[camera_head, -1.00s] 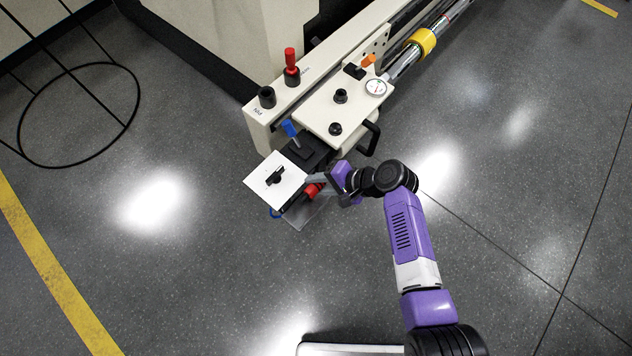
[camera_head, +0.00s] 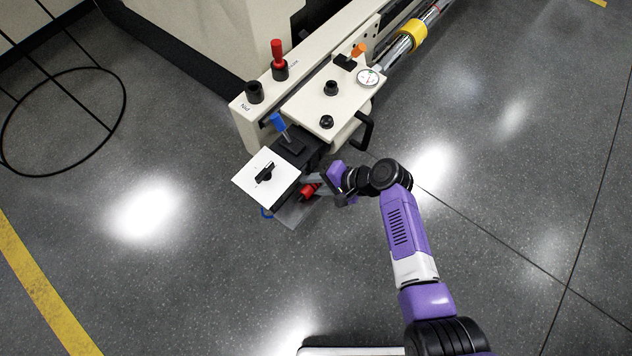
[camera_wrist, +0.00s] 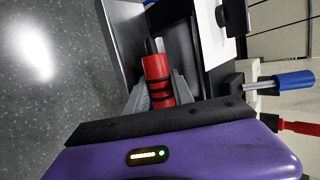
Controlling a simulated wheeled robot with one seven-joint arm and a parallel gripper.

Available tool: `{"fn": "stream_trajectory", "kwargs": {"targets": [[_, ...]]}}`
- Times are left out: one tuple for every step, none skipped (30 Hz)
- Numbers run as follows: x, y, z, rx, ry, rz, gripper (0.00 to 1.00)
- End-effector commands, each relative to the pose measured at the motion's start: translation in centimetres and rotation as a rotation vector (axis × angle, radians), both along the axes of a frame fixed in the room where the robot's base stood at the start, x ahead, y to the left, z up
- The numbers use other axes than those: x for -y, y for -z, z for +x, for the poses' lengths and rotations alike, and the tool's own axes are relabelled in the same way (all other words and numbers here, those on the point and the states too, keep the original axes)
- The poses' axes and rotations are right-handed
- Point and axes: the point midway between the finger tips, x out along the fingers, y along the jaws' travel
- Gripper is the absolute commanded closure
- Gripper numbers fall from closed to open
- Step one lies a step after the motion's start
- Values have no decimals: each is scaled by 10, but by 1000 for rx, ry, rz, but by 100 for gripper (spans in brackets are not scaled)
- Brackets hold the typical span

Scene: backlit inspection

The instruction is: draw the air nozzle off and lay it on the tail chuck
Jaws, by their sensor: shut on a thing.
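The red cylinder with black bands, which I take to be the air nozzle (camera_wrist: 157,82), lies between the fingers of my gripper (camera_wrist: 155,100) in the wrist view. Its dark tip points away from my palm. In the head view my gripper (camera_head: 318,187) holds the red piece (camera_head: 308,190) low beside a white square plate (camera_head: 267,177), over a grey metal tray (camera_head: 297,212). The fingers are shut on it. Whether it touches the tray or is free of its seat, I cannot tell. I cannot pick out the tail chuck for certain.
A blue-handled tool (camera_head: 279,122) stands on a black block behind the plate. A cream machine bed (camera_head: 318,103) carries black knobs, a gauge (camera_head: 368,77) and an orange handle (camera_head: 358,49). A red-handled tool (camera_head: 277,54) stands further back. The floor at right is clear.

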Motion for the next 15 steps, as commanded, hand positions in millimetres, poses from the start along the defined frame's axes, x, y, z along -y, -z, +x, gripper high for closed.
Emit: {"fn": "stream_trajectory", "kwargs": {"targets": [[-9,25,-13,-11,-19,-25,100],[-9,25,-13,-11,-19,-25,100],[-9,25,-14,-12,-20,-24,100],[-9,26,-14,-12,-20,-25,100],[-9,26,-14,-12,-20,-25,70],[-9,26,-14,-12,-20,-25,62],[-9,26,-14,-12,-20,-25,56],[-9,26,-14,-12,-20,-25,50],[-9,26,-15,-13,-21,-26,46],[-8,26,-15,-13,-20,-26,46],[-8,26,-15,-13,-19,-25,46],[-7,24,-15,-13,-19,-25,46],[-6,22,-15,-12,-19,-25,46],[-4,20,-15,-12,-18,-23,46],[-1,16,-15,-10,-16,-23,46]]}}
